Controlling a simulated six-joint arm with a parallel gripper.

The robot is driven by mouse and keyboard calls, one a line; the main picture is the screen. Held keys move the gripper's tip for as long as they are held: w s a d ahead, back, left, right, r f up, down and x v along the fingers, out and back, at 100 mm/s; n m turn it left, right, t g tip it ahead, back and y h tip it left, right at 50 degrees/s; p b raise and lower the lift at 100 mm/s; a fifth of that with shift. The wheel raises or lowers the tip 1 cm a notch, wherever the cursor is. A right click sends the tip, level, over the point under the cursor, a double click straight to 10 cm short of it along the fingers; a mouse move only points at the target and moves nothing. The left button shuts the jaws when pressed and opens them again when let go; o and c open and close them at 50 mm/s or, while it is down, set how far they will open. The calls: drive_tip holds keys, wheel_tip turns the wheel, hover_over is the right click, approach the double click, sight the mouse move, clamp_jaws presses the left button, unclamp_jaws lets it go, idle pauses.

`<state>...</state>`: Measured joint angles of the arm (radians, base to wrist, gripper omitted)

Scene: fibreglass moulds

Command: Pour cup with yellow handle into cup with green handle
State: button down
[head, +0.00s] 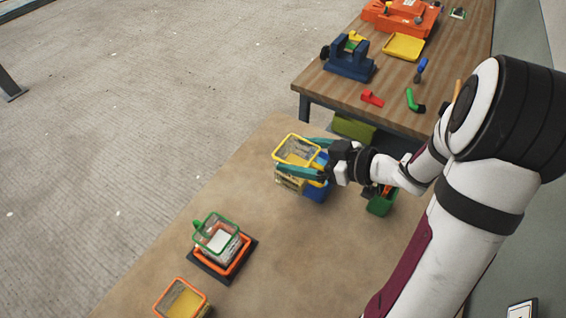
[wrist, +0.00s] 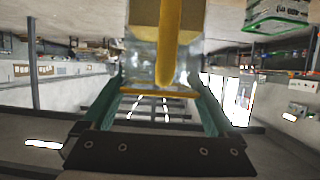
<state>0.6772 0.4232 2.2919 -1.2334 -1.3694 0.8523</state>
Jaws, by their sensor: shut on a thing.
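The clear cup with a yellow rim (head: 297,150) is held up in the head view. My gripper (head: 303,157) is shut on it, with teal fingers on two sides. In the wrist view the cup's yellow handle (wrist: 169,45) faces the camera, and the cup stands between the fingers (wrist: 158,105). The cup with a green rim and green handle (head: 217,236) stands lower left in the head view, apart from my gripper. It also shows at the upper right of the wrist view (wrist: 276,22). Something white shows inside it.
The green cup is on an orange-edged piece over a dark square base (head: 207,267). An orange-rimmed container (head: 181,297) with yellow inside is at the bottom. A blue bin (head: 318,190) and a green bin (head: 381,204) are near my gripper. A wooden workbench (head: 330,90) bears tools behind.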

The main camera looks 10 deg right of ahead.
drive_tip(key=w+a+r+m+t+h, duration=0.1)
drive_tip(key=a+r+m+h, duration=0.15)
drive_tip(key=r, duration=0.55)
drive_tip(key=w+a+r+m+t+h, duration=0.1)
drive_tip(key=a+r, duration=0.2)
drive_tip(key=r, duration=0.5)
drive_tip(key=s+a+f+n+g+y, duration=0.8)
drive_tip(key=s+a+f+n+g, duration=0.45)
drive_tip(key=s+a+f, duration=0.2)
drive_tip(key=w+f+m+g+y, duration=0.4)
drive_tip(key=w+f+m+g, duration=0.1)
drive_tip(key=m, duration=1)
drive_tip(key=shift+d+m+g, duration=0.3)
drive_tip(key=shift+g, duration=0.45)
idle(2.7)
